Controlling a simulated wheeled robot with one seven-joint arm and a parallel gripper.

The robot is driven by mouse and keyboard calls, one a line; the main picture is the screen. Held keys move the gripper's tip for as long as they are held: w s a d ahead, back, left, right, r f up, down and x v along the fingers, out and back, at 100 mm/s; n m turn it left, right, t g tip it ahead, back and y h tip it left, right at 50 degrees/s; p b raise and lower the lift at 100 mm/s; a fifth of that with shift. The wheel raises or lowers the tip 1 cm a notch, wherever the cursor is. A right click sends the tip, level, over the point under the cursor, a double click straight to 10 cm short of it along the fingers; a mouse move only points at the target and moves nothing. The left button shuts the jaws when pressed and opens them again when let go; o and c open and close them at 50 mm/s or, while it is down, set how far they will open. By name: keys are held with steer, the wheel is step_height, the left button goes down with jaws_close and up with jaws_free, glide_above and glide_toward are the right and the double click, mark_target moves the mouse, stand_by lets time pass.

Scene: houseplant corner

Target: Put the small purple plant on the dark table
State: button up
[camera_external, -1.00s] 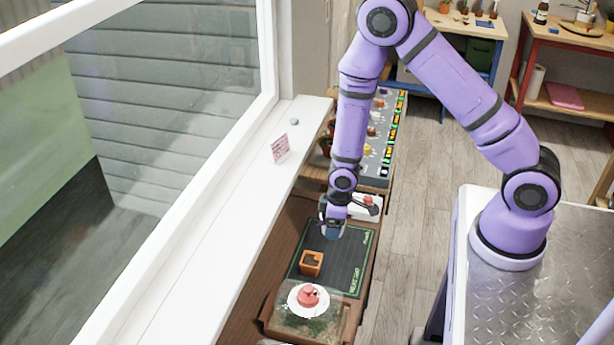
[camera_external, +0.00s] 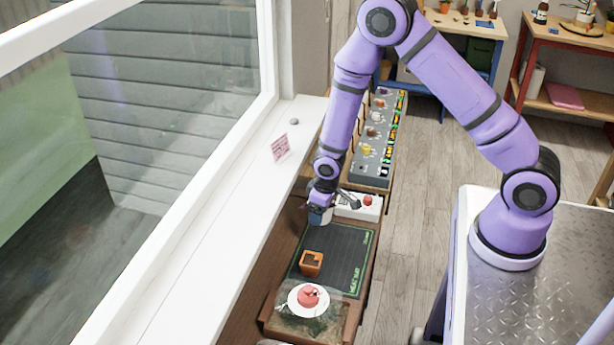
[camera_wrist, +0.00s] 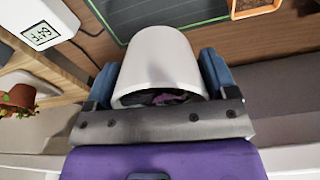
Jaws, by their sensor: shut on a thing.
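My gripper (camera_external: 320,211) is shut on a white pot (camera_wrist: 160,62), its blue fingers on either side in the wrist view. A little purple foliage (camera_wrist: 168,98) shows at the pot's mouth; most of the plant is hidden. In the external view the pot is small and partly covered by my gripper. It is by the far left corner of the dark mat on the brown wooden table (camera_external: 251,310). The wood also shows in the wrist view (camera_wrist: 205,42). I cannot tell whether the pot touches the table.
The dark mat (camera_external: 345,250) bears an orange square pot (camera_external: 311,263). A white plate (camera_external: 294,307) with a red thing stands nearer. A white box with a red knob (camera_external: 372,210) is right of my gripper. The white window sill (camera_external: 205,240) runs along the left.

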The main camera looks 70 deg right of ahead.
glide_above(330, 234)
step_height(330, 234, down, 3)
steer(key=shift+m, duration=0.4)
steer(key=shift+s+a+f, duration=0.1)
steer(key=shift+f, duration=1.55)
steer(key=shift+s+f, duration=0.1)
steer(key=shift+f, duration=1.5)
steer(key=shift+f, duration=0.35)
steer(key=o, duration=1.1)
steer(key=r, duration=0.3)
steer(key=s+r, duration=0.1)
steer(key=r, duration=0.6)
steer(key=shift+s+a+r, duration=0.15)
steer(key=shift+r, duration=0.2)
